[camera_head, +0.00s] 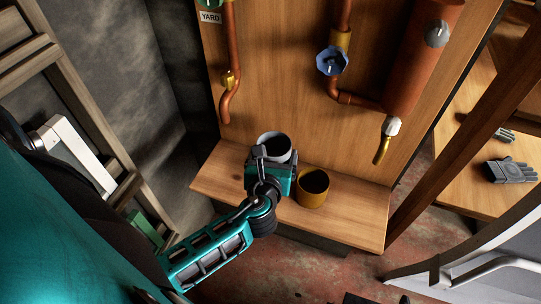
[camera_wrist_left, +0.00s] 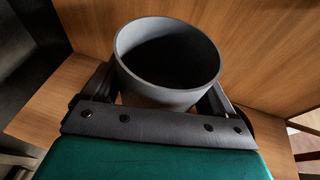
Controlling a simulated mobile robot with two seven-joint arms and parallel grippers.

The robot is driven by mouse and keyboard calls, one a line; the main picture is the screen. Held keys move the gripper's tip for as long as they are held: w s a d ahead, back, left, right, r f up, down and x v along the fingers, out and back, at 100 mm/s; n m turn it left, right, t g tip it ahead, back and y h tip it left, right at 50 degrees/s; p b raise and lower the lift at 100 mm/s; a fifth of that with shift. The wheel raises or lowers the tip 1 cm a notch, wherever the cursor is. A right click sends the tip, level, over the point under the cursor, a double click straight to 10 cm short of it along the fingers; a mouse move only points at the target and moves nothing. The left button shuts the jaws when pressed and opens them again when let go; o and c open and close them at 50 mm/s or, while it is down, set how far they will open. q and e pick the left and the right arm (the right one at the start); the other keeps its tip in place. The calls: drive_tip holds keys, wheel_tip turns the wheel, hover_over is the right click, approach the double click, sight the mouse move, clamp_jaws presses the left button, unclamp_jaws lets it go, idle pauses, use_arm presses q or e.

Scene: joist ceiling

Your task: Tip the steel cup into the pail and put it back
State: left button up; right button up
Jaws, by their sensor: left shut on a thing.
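The steel cup (camera_head: 275,146) is grey with a dark inside and shows just left of the pail in the head view. My left gripper (camera_head: 271,164) is shut on it, with one finger on either side of its wall. In the left wrist view the cup (camera_wrist_left: 168,93) fills the space between the fingers (camera_wrist_left: 165,100), its mouth facing up and looking about upright. I cannot tell whether its base touches the bench; its contents are too dark to make out. The mustard-yellow pail (camera_head: 312,198) stands upright on the bench, mouth open and dark.
The wooden bench (camera_head: 350,213) has free room right of the pail. Behind it, a wooden panel carries copper pipes (camera_head: 230,50), a blue valve wheel (camera_head: 332,61) and a brass spout (camera_head: 382,150). Grey gloves (camera_head: 510,171) lie on another surface at the right.

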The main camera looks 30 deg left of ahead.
use_arm(q)
drive_tip(key=shift+s+a+f, duration=0.15)
drive_tip(key=shift+a+f, duration=0.1)
drive_tip(key=shift+f, duration=0.25)
drive_tip(key=shift+f+b, duration=0.3)
drive_tip(key=shift+b, duration=0.15)
wheel_tip(320, 180, down, 4)
drive_tip(key=b, duration=0.4)
drive_tip(key=shift+r, duration=0.1)
drive_tip(key=f+b, duration=0.2)
drive_tip(key=shift+b, duration=0.4)
drive_tip(key=shift+f, duration=0.1)
use_arm(e)
drive_tip(key=shift+y, duration=0.6)
drive_tip(key=a+f, duration=0.1)
drive_tip(key=w+a+f, duration=0.1)
drive_tip(key=f, duration=0.1)
drive_tip(key=shift+w+a+f, duration=0.35)
drive_tip(key=shift+a, duration=0.05)
use_arm(q)
drive_tip(key=shift+f+b, duration=0.2)
drive_tip(key=shift+b, duration=0.15)
use_arm(e)
drive_tip(key=shift+s+f, duration=0.1)
drive_tip(key=shift+f, duration=0.2)
use_arm(q)
drive_tip(key=shift+f, duration=0.4)
use_arm(e)
drive_tip(key=shift+f, duration=0.3)
